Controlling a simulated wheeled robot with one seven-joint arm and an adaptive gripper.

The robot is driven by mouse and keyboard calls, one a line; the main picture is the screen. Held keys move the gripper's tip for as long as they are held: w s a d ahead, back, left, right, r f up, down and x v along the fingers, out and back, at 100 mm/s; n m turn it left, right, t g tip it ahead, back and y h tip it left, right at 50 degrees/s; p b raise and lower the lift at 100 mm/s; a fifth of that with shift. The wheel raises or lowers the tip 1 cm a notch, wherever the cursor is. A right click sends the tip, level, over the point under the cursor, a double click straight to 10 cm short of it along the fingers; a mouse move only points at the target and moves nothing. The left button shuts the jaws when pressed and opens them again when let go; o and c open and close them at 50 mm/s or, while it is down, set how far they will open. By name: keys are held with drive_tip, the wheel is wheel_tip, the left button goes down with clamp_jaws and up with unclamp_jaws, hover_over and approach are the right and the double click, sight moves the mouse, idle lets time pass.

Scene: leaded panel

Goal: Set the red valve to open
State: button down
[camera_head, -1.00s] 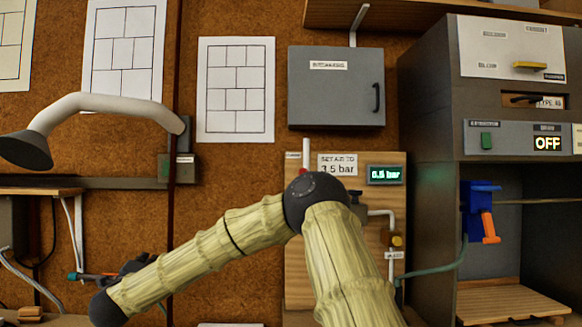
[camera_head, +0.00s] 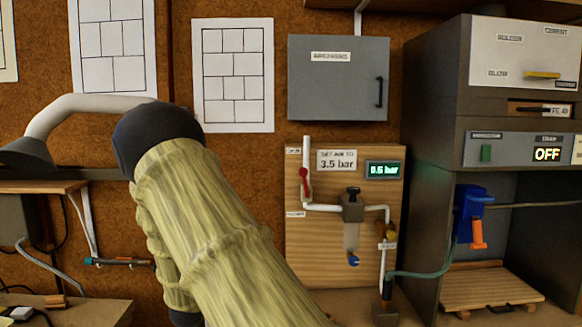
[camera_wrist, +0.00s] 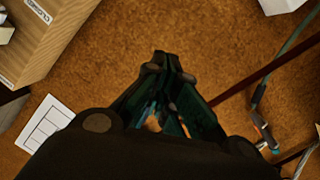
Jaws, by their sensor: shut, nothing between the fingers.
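The red valve (camera_head: 304,180) is a small red lever on the white vertical pipe at the left of a wooden board (camera_head: 350,268). Its lever looks slightly tilted from the pipe. Small labels sit above and below it, too small to read. A display (camera_head: 384,170) on the board reads about 0.5 bar, beside a sign (camera_head: 337,160) saying 3.5 bar. My gripper (camera_wrist: 172,72) shows in the wrist view, shut and empty, over the brown wall. It is hidden behind my arm in the head view. The valve does not show in the wrist view.
A grey cabinet (camera_head: 337,80) hangs above the board. A grey machine (camera_head: 425,130) with a blue and orange tool (camera_head: 472,215) stands right. A lamp (camera_head: 50,125) and shelf (camera_head: 40,187) are at left. My arm covers the left middle.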

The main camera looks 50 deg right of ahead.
sight(305, 184)
drive_tip(key=s+d+r+n+g+h+p, duration=0.1)
drive_tip(key=s+d+r+n+p, duration=0.25)
drive_tip(key=r, duration=0.45)
drive_tip(key=s+d+r+n+g+h+p, duration=0.2)
drive_tip(key=s+d+r+n+p, duration=0.15)
drive_tip(key=r, duration=0.55)
drive_tip(key=s+d+r+n+g+h+p, duration=0.1)
drive_tip(key=s+d+r+n+p, duration=0.25)
drive_tip(key=r, duration=0.45)
drive_tip(key=d+r+b, duration=0.1)
drive_tip(key=d+b, duration=0.3)
drive_tip(key=d, duration=0.7)
drive_tip(key=shift+d+r, duration=0.15)
drive_tip(key=shift+s+m, duration=0.2)
drive_tip(key=shift+m, duration=0.05)
